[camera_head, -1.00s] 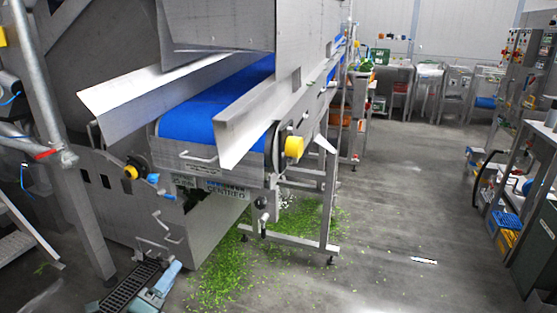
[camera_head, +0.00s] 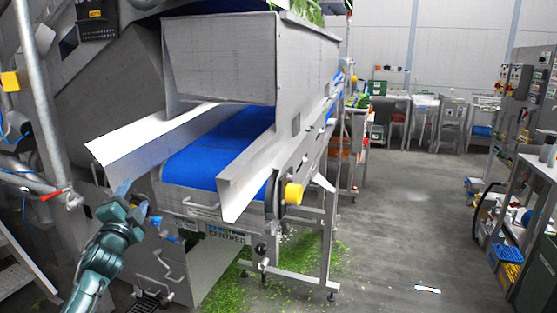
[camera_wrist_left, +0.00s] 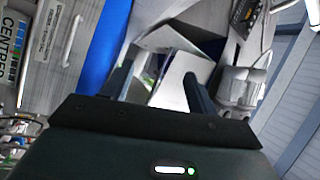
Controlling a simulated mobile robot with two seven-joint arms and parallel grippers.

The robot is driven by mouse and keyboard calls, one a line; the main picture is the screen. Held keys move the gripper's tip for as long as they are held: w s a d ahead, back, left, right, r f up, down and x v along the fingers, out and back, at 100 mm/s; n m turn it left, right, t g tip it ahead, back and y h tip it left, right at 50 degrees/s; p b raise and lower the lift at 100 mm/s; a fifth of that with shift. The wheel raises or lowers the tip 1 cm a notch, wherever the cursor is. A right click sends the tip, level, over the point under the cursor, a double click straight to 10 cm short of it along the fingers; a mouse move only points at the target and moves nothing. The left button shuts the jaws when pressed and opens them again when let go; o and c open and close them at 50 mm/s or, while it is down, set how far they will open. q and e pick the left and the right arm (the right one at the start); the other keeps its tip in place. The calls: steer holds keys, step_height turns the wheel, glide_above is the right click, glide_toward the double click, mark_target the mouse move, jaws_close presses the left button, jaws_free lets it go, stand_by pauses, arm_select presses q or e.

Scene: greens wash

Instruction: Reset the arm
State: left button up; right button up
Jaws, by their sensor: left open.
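My left arm comes in at the lower left of the head view. Its gripper (camera_head: 133,190) is raised in front of the wash machine, near the lower left end of the slanted metal guide. In the left wrist view the two dark fingers of the left gripper (camera_wrist_left: 158,88) stand apart with no object held between them. Behind them are metal panels and the blue belt (camera_wrist_left: 100,45). My right gripper is in neither view.
The blue conveyor belt (camera_head: 215,150) runs between metal side guides (camera_head: 245,165). A yellow knob (camera_head: 293,193) sticks out at its right. A grey post (camera_head: 45,110) stands at the left. Green scraps (camera_head: 235,290) lie on the floor. The floor (camera_head: 400,215) right of the machine is mostly clear.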

arm_select(q)
steer(key=s+d+f+n+g+h, duration=0.1)
steer(key=s+d+f+n+g, duration=0.2)
steer(key=f, duration=0.4)
steer(key=s+d+f+n+g+h, duration=0.1)
steer(key=s+d+f+n, duration=0.25)
steer(key=f, duration=0.35)
steer(key=s+d+f+n+g+h, duration=0.1)
steer(key=s+d+f+n, duration=0.2)
steer(key=f, duration=0.4)
steer(key=s+d+f+g+h, duration=0.1)
steer(key=s+d+f, duration=0.2)
steer(key=s, duration=0.7)
steer(key=s+d+f+g, duration=0.2)
steer(key=s+d+f, duration=0.2)
steer(key=s, duration=0.6)
steer(key=s+d+f+g+h, duration=0.1)
steer(key=s+d+f, duration=0.2)
steer(key=s, duration=0.6)
steer(key=shift+s+d+f+g+h, duration=0.2)
steer(key=shift+s+d+g+h, duration=0.15)
steer(key=shift+d, duration=0.55)
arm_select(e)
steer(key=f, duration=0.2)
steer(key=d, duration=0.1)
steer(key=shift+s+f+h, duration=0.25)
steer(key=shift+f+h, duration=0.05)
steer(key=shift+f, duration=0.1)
